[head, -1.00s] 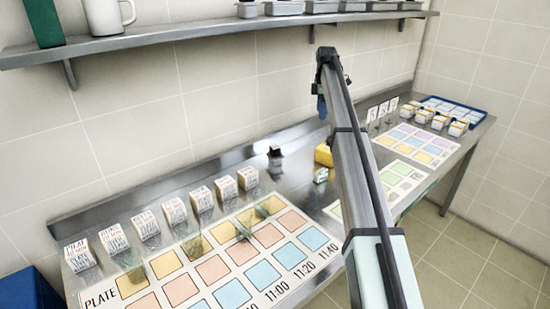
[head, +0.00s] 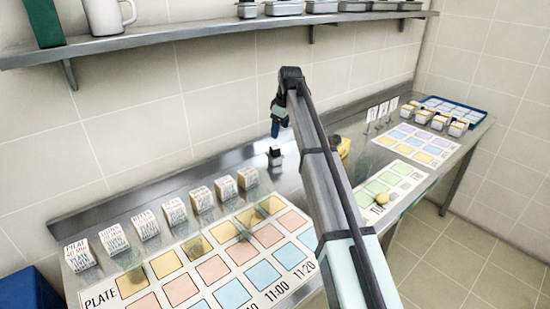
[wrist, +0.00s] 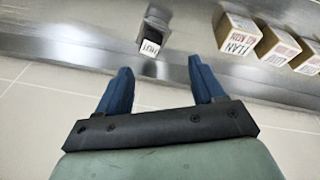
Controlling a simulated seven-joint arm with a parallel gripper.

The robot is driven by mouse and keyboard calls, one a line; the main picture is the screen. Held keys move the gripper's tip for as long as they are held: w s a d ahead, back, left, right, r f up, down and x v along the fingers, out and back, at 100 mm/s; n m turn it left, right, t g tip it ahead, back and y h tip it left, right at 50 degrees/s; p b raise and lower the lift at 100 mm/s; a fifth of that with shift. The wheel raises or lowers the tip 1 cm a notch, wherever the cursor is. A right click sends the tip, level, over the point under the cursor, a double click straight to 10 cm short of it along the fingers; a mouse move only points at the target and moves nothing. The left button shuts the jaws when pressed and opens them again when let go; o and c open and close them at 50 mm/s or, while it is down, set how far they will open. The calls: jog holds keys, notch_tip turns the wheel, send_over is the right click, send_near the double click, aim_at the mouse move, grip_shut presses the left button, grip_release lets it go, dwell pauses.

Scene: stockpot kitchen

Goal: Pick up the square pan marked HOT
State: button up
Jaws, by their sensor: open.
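The square pan marked HOT is small and dark with a white label. In the head view the pan (head: 275,158) sits on the steel counter near the back, just below my gripper (head: 278,128). In the wrist view the pan (wrist: 153,38) lies ahead of my gripper (wrist: 160,65), between the lines of its two blue fingers, with the HOT label readable. My fingers are apart, with nothing between them. They look raised above the counter and clear of the pan. My gripper hides none of the label in the wrist view.
A row of lettered boxes (head: 200,198) stands left of the pan; the nearest boxes (wrist: 240,33) also show in the wrist view. A plate chart (head: 230,295) lies in front. A shelf (head: 220,38) runs above.

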jog(key=w+m+t, duration=0.1)
jog(key=m, duration=0.6)
send_near(275, 147)
jog(key=x, duration=0.5)
jog(key=shift+w+a+r, duration=0.1)
jog(key=shift+a, duration=0.25)
jog(key=shift+y, duration=0.3)
jog(key=shift+d+x, duration=0.2)
jog(key=shift+x, duration=0.65)
jog(key=shift+d+x, duration=0.15)
jog(key=shift+x, duration=0.75)
jog(key=shift+d+x, duration=0.2)
jog(key=shift+x, duration=0.65)
jog(key=shift+c, duration=0.4)
jog(key=c, duration=0.8)
jog(key=shift+c, duration=0.2)
